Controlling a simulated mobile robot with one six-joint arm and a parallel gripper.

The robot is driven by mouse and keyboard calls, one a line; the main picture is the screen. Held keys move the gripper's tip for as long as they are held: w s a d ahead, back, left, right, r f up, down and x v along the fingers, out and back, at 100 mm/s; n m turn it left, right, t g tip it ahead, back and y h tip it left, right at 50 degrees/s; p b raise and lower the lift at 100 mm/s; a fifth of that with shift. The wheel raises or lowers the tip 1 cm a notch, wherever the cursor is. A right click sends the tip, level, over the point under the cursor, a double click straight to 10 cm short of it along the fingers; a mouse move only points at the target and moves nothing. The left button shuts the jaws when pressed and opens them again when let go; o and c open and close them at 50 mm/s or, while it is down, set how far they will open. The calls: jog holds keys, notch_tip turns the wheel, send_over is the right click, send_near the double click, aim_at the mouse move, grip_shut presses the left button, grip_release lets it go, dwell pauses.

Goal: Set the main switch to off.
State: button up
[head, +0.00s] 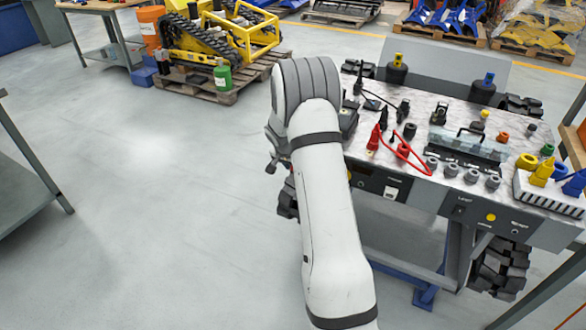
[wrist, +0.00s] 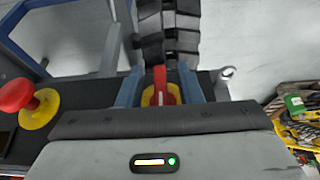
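The main switch (wrist: 160,88) shows in the wrist view as a red handle on a round yellow plate, set on a dark panel. Its handle points up in the picture. My gripper (wrist: 160,92) is open, with one blue-grey finger on each side of the red handle. Gaps show between the handle and both fingers, and I see no contact. How deep the fingers reach is hard to tell. In the head view my arm hides the switch and most of my gripper.
A red mushroom button (wrist: 16,95) on a yellow base sits left of the switch. The workbench (head: 440,110) carries plugs, a red cable (head: 408,155) and several connectors. The floor left of my arm is clear.

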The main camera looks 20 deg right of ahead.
jog(key=v, duration=0.6)
jog(key=shift+r, duration=0.3)
jog(key=shift+s+a, duration=0.1)
jog(key=shift+s, duration=0.05)
